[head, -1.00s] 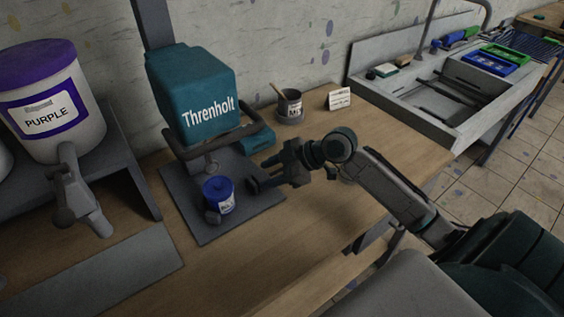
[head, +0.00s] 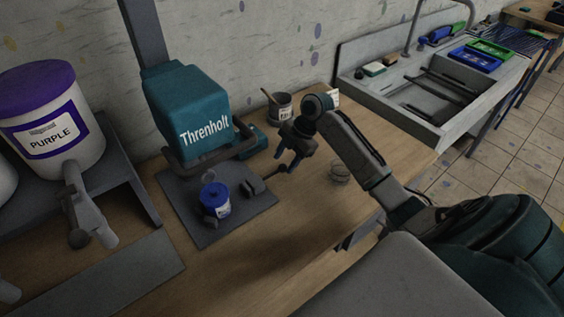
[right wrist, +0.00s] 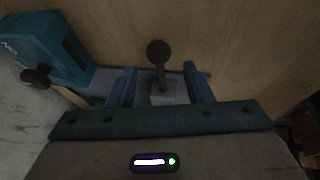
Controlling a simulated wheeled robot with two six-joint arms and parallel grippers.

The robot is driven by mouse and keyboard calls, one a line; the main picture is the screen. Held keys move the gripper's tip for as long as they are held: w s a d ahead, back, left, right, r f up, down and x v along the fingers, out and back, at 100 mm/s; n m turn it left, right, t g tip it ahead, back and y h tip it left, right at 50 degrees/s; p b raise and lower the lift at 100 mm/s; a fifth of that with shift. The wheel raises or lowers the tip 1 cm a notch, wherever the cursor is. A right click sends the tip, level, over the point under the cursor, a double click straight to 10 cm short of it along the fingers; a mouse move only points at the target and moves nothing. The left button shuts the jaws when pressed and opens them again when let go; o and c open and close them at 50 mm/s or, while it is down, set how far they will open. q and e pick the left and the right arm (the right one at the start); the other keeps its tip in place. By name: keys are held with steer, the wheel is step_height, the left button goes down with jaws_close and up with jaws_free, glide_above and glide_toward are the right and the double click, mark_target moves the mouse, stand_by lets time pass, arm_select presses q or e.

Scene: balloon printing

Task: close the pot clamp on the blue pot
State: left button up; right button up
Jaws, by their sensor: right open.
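The blue pot (head: 216,203) stands upright on the dark base plate (head: 232,228) under the teal Threnholt machine (head: 190,110). The pot clamp (head: 253,187) is a dark block on the plate, right of the pot, with a visible gap between them. My right gripper (head: 285,164) points down just right of the clamp, open. In the right wrist view, the clamp's round-knobbed lever (right wrist: 158,52) shows between the two blue fingers, and neither finger visibly grips it. The clamp's grey base (right wrist: 161,92) is partly hidden by the gripper body. My left gripper is not in view.
A teal box (head: 246,139) and a grey cup with a stick (head: 279,105) stand behind my right gripper. A purple-lidded bucket (head: 48,120) with a tap stands on a raised shelf at left. The front bench is clear.

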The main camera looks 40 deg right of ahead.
mark_target(281, 167)
steer(key=shift+x, duration=1.55)
steer(key=shift+c, duration=0.5)
jaws_close()
steer(key=a+p, duration=0.1)
steer(key=a, duration=0.4)
steer(key=shift+s+a, duration=0.1)
steer(key=shift+o, duration=0.5)
jaws_free()
steer(key=shift+r, duration=0.1)
